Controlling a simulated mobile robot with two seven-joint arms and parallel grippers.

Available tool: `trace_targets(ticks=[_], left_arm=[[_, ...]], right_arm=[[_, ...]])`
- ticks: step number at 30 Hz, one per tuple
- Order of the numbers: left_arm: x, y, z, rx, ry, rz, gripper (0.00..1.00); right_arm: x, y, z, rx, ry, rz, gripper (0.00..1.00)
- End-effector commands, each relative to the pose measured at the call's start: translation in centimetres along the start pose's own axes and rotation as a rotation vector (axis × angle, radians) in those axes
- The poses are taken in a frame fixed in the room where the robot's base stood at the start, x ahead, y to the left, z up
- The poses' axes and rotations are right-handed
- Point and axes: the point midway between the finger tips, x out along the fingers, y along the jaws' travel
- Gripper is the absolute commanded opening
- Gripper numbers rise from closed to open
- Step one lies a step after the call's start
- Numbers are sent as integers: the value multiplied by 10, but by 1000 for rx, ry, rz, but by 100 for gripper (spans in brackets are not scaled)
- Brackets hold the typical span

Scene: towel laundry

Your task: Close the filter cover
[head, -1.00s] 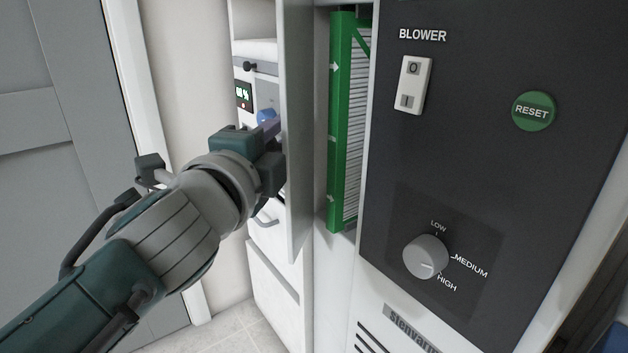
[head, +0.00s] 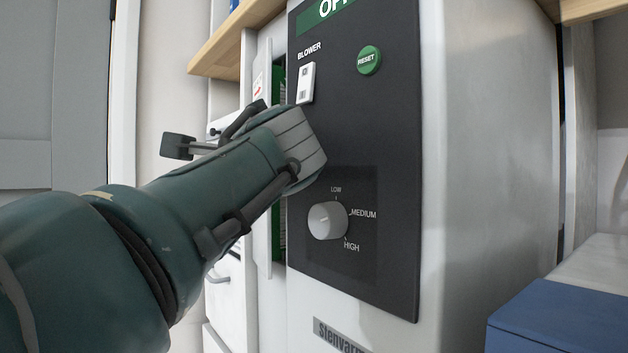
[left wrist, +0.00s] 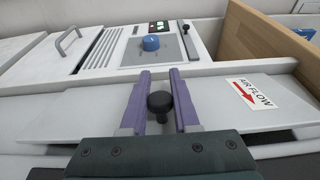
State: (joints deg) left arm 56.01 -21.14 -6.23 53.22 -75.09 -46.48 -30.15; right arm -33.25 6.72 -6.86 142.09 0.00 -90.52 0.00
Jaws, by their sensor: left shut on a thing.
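The filter cover is a light grey panel with an "AIR FLOW" label and red arrow. In the left wrist view the cover (left wrist: 225,95) lies across the picture, with a black knob (left wrist: 160,102) on it. My left gripper (left wrist: 159,82) has its purple fingers on either side of the knob and is shut on it. In the head view the cover (head: 263,240) is a narrow upright strip left of the blower's dark panel. It stands partly open, and a slim strip of the green filter (head: 279,240) shows beside it. My left arm hides the gripper and knob there. My right gripper is not in view.
The blower cabinet (head: 480,150) carries a switch (head: 306,83), a green reset button (head: 369,60) and a dial (head: 328,220). A wooden shelf (head: 235,40) is at upper left. A white appliance with a blue knob (left wrist: 151,43) lies beyond the cover.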

Motion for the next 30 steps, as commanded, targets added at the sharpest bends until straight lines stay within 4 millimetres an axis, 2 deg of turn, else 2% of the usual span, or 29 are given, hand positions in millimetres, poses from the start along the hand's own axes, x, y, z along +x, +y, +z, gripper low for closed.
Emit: trace_targets(ticks=[13,14,21,30], left_arm=[[1,1,1,1,-12,3,0],[1,1,1,1,-12,3,30],[1,1,1,0,-11,3,57],[1,0,1,0,-11,2,58]], right_arm=[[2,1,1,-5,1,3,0],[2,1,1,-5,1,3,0],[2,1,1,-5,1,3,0],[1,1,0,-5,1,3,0]])
